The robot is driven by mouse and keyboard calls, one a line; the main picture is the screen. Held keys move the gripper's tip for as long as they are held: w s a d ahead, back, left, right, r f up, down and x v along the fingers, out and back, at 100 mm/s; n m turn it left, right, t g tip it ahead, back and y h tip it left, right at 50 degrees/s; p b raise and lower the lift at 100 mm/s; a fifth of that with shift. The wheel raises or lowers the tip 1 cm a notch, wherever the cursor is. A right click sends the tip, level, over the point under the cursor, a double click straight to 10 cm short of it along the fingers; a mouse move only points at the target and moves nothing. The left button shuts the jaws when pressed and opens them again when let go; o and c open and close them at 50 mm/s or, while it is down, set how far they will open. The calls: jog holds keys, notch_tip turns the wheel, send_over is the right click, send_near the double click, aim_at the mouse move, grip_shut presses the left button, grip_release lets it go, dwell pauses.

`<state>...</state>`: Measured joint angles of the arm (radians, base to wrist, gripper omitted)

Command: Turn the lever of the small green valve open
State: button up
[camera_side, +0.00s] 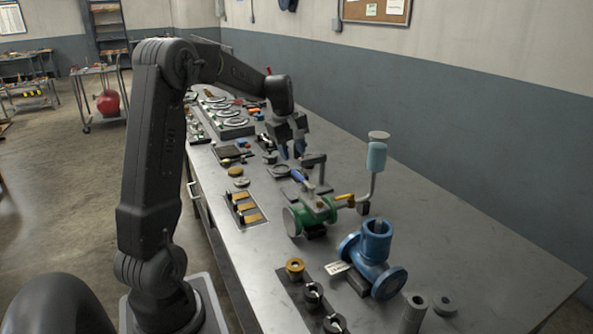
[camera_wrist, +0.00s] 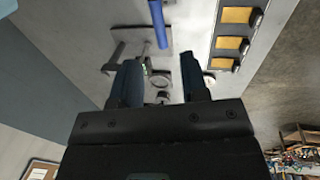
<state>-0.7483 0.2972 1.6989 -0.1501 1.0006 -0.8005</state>
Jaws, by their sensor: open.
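The green valve (camera_side: 310,218) lies on the bench in the side view, with round flanged ends. A yellow-tipped lever (camera_side: 344,198) sticks out to its right. A blue handle (camera_side: 299,175) shows just above and behind the valve body; I cannot tell for sure what it joins. The blue handle is also at the top of the wrist view (camera_wrist: 157,22). My gripper (camera_side: 292,154) is open and empty, pointing down above the bench, beyond the valve and apart from it. Its two fingers (camera_wrist: 162,82) stand apart in the wrist view. The valve body is not visible there.
A grey post on a plate (camera_side: 316,172) stands close to the gripper. A blue flanged fitting (camera_side: 372,258) and a pale blue cup on a bent stem (camera_side: 376,156) flank the valve. A tray with yellow blocks (camera_side: 243,208) lies left.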

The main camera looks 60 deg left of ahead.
aim_at(297, 173)
jog(key=f, duration=0.3)
jog(key=w+f, duration=0.1)
jog(key=f, duration=0.2)
jog(key=shift+w+f, duration=0.15)
jog(key=shift+f, duration=0.25)
jog(key=shift+c, duration=0.5)
grip_shut()
